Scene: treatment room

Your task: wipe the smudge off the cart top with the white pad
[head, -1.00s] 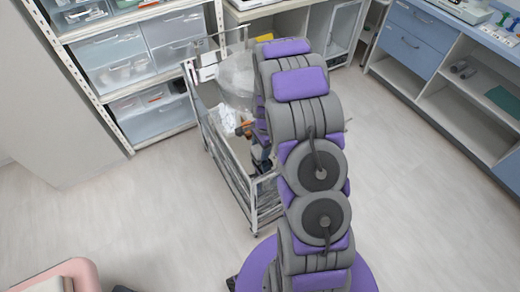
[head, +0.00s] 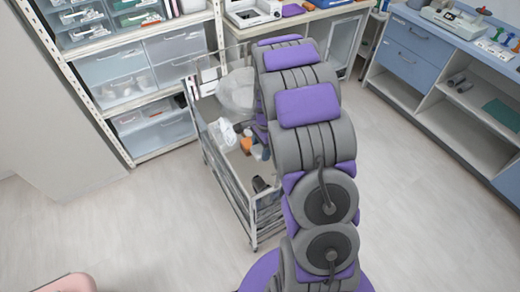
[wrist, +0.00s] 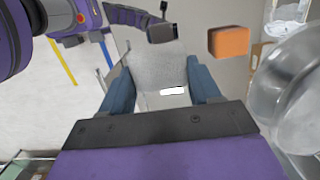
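My gripper (wrist: 158,62) shows in the wrist view with its blue fingers apart, one on each side of a pale, speckled, squarish piece that looks like the white pad (wrist: 158,68). The piece fills the gap between the fingers and seems held. The cart top (wrist: 207,67) is the plain grey-beige surface below; whether the pad touches it I cannot tell. In the head view the cart (head: 240,215) stands left of my arm, which hides its right part and my gripper. I cannot make out the smudge.
An orange block (wrist: 228,41) lies right of the fingers on the cart. A shiny round bowl (wrist: 300,90) is close on the right. A crumpled white item (head: 224,132) lies on the cart. Shelves with drawers (head: 155,75) stand behind left; open floor (head: 150,220) lies left.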

